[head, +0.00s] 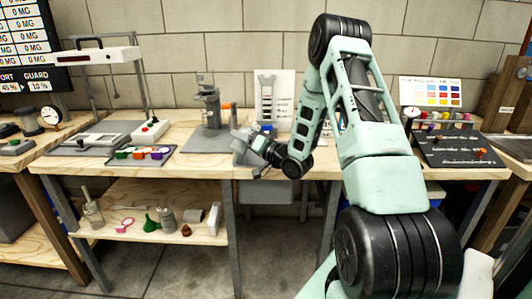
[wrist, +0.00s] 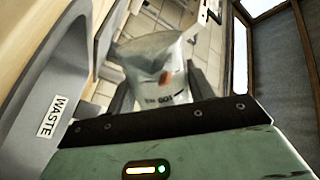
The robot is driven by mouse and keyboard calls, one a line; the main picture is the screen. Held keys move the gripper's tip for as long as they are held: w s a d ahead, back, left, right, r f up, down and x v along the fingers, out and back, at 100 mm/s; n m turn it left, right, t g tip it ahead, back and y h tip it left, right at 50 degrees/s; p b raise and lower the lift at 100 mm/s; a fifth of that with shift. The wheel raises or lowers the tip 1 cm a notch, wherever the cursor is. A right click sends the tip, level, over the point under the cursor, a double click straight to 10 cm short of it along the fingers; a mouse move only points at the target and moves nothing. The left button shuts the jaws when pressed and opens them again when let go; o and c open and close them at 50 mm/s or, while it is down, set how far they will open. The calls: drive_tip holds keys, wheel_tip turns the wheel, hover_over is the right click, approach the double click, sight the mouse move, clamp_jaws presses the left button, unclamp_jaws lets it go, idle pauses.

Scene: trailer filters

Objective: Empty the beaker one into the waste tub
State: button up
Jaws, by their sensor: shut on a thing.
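My gripper (wrist: 160,98) is shut on a clear beaker (wrist: 155,55), with a dark finger on each side of it. The beaker carries dark lettering, partly cut off by the gripper's edge. An orange-brown patch shows in or through it; I cannot tell which. The grey waste tub (wrist: 30,100) with a WASTE label is at the left of the wrist view. The label is turned steeply against the beaker's lettering, so the beaker looks tilted relative to the tub. In the head view my gripper (head: 258,146) is low at the grey tub (head: 243,157) on the bench's front edge; the beaker is hard to make out.
A grey stand (head: 208,105) is left of the tub. A tray of coloured caps (head: 140,153) and a scale-like device (head: 150,130) lie further left. A dark board (head: 455,150) is at the right.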

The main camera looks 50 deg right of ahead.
drive_tip(key=shift+a+r+m+p, duration=0.2)
drive_tip(key=shift+r+m+p, duration=0.55)
drive_tip(key=shift+m, duration=0.25)
drive_tip(key=shift+f+m+t+h+p, duration=0.2)
drive_tip(key=shift+f+m+h+p, duration=0.05)
drive_tip(key=shift+m, duration=0.75)
drive_tip(key=shift+f+m+t+h+p, duration=0.2)
drive_tip(key=shift+m+h, duration=0.05)
drive_tip(key=shift+m, duration=0.75)
idle(1.5)
drive_tip(key=shift+d+f+m+h, duration=0.2)
drive_tip(key=shift+d+m+h, duration=0.1)
drive_tip(key=shift+d+m, duration=0.6)
idle(1.0)
drive_tip(key=shift+r+m+p, duration=0.5)
drive_tip(key=shift+m+p, duration=0.5)
idle(0.6)
